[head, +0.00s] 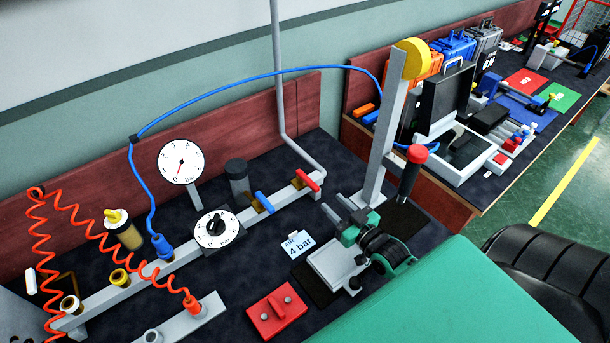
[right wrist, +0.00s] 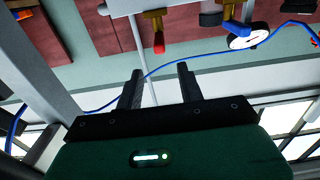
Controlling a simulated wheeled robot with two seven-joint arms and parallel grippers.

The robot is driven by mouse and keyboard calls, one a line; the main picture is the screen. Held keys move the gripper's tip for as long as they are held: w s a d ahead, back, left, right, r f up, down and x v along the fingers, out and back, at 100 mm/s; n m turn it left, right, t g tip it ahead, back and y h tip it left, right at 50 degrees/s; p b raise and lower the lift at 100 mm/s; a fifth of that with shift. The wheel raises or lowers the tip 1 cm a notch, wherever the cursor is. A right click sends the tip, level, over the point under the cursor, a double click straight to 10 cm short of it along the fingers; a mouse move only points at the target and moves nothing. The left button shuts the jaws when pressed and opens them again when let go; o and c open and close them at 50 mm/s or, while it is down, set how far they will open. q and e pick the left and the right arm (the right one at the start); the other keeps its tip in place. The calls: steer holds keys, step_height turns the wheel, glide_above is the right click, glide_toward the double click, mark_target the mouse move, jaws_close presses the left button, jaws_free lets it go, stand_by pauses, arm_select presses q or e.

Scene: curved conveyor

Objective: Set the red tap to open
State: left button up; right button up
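The red tap (head: 307,181) sits at the right end of the grey pipe rail, its handle lying across the rail. It also shows in the right wrist view (right wrist: 158,48), at the upper middle, beyond and between the fingertips. My right gripper (right wrist: 158,76) is open, its two dark fingers apart with nothing between them, and it does not touch the tap. My left gripper is not in view.
A blue tap (head: 264,202) is beside the red one. A round gauge (head: 180,162) and a knob dial (head: 217,229) stand left. A vice (head: 340,262), a red-topped lever (head: 411,170) and a grey post (head: 378,145) are nearby. A blue hose (head: 265,73) arcs overhead.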

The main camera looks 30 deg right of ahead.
glide_toward(308, 179)
steer(key=w, duration=0.4)
steer(key=w+p, duration=0.1)
steer(key=w, duration=0.1)
steer(key=w+p, duration=0.1)
steer(key=w, duration=0.2)
steer(key=shift+a, duration=0.3)
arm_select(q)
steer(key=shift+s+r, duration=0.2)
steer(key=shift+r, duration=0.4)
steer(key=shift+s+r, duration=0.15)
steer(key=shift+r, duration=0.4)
arm_select(e)
steer(key=shift+w, duration=0.55)
jaws_close()
